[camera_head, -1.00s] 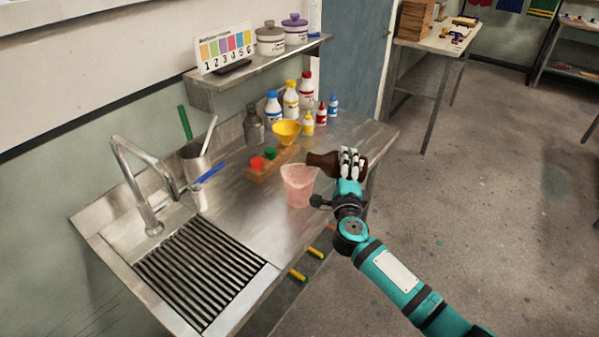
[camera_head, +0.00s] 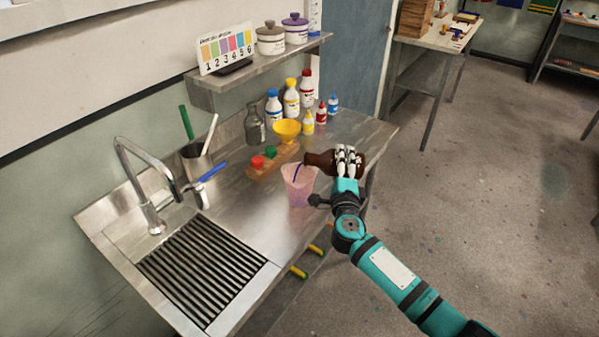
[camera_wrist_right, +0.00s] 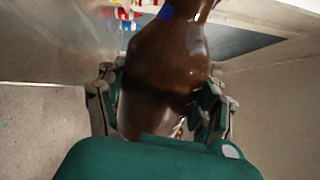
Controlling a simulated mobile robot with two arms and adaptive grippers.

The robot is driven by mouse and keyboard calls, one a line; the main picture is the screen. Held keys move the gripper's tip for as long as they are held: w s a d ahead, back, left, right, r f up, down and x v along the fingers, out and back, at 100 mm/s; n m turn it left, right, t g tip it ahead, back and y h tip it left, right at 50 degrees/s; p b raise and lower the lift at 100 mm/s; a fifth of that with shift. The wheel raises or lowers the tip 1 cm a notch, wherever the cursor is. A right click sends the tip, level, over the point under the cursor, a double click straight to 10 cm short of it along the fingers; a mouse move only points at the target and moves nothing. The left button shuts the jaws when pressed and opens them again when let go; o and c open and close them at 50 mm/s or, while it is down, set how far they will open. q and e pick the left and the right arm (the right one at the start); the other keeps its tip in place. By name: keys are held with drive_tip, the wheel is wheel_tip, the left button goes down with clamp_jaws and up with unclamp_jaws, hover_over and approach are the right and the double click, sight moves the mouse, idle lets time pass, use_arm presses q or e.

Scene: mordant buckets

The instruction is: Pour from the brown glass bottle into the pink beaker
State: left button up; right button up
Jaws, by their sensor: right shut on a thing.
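The brown glass bottle (camera_head: 318,160) lies tilted on its side, with its neck pointing left over the pink beaker (camera_head: 299,187). My right gripper (camera_head: 348,160) is shut around the bottle's body. The bottle also fills the middle of the right wrist view (camera_wrist_right: 165,75), between the fingers of my right gripper (camera_wrist_right: 160,100). A thin dark blue-purple stream runs from the bottle's mouth down into the beaker. The beaker stands upright on the steel counter, translucent pink, and a purple tint shows inside. My left gripper is out of view.
A wooden block (camera_head: 262,170) with red and green caps lies left of the beaker.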

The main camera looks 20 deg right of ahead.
drive_tip(key=shift+s+r, duration=0.1)
drive_tip(key=shift+r, duration=0.1)
idle(0.4)
idle(0.3)
drive_tip(key=shift+f+n+p, duration=0.1)
drive_tip(key=shift+n+p, duration=0.2)
drive_tip(key=shift+p, duration=0.05)
idle(0.5)
drive_tip(key=shift+n+p, duration=0.5)
drive_tip(key=shift+p, duration=0.1)
idle(1.0)
